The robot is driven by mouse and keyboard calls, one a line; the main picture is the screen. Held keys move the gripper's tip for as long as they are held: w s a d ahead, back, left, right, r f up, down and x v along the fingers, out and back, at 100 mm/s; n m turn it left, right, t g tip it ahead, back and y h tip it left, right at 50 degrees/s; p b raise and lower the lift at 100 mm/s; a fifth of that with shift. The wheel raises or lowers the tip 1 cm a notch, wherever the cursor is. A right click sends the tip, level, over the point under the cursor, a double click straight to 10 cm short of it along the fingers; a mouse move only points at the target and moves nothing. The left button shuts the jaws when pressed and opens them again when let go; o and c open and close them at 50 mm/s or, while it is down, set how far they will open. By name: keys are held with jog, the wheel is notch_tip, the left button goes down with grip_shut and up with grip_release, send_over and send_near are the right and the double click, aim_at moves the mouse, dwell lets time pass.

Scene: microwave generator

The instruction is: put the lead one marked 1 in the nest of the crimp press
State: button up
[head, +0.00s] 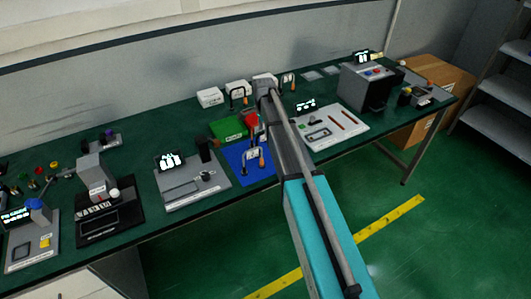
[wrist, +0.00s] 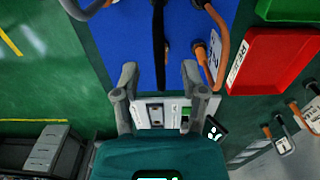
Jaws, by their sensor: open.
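My gripper (wrist: 159,72) is open and empty over the blue mat (wrist: 120,35) in the wrist view. A dark lead (wrist: 158,30) runs down the mat toward the gap between the fingertips. A lead with an orange end and a white tag (wrist: 214,47) lies just beyond the right fingertip. A grey looped lead end (wrist: 85,9) shows at the top left. I cannot read a 1 on any tag. In the head view my arm hides the gripper and part of the blue mat (head: 238,158). A grey machine on a black base (head: 95,178) may be the crimp press; its nest is not clear.
A red tray (wrist: 262,62) and a green tray (head: 226,128) stand beside the mat. A grey fixture with a small screen (head: 185,187) stands left of the mat, and a white tool board (head: 330,130) right of it. Several more leads hang on white holders at the back.

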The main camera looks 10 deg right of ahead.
jog(key=shift+f+b, duration=0.75)
jog(key=shift+f, duration=0.35)
grip_shut()
